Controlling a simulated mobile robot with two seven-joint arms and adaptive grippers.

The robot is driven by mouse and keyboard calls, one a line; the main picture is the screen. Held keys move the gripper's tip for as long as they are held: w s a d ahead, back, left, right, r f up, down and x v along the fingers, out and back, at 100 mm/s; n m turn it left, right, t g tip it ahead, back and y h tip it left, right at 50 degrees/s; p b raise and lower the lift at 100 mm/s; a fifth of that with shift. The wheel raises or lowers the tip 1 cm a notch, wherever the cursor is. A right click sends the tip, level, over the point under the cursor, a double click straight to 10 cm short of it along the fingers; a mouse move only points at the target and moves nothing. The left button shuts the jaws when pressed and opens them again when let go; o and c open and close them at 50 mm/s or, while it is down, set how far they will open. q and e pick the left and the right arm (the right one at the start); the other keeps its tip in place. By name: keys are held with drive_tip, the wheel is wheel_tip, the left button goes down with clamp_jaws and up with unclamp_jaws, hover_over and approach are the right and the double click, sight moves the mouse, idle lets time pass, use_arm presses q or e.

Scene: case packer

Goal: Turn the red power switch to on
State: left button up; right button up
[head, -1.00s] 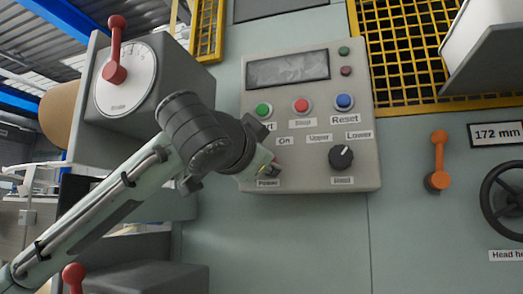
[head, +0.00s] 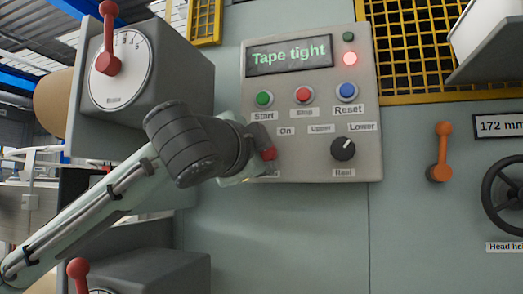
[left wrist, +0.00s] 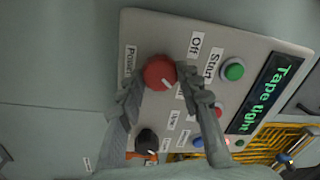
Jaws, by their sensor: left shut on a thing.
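The red power switch (head: 269,154) is a round knob at the lower left of the grey control panel (head: 300,185), partly hidden by my left gripper (head: 262,146) in the head view. In the left wrist view the red knob (left wrist: 158,70) sits between the two fingers of my left gripper (left wrist: 160,80), which is shut on it. The knob's white mark points away from the Off label (left wrist: 196,42). The panel display (head: 290,55) is lit and reads "Tape tight". My right gripper is not in view.
Start (head: 265,99), red (head: 304,95) and Reset (head: 347,92) buttons sit above the switch. A black Reel knob (head: 343,149) is to its right. A red lamp (head: 349,59) glows. An orange lever (head: 441,155) stands farther right.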

use_arm(q)
drive_tip(key=o, duration=1.2)
drive_tip(key=shift+c, duration=0.2)
drive_tip(key=shift+s, duration=0.1)
drive_tip(key=v, duration=1.1)
drive_tip(key=shift+s, duration=0.35)
drive_tip(key=shift+a, duration=0.15)
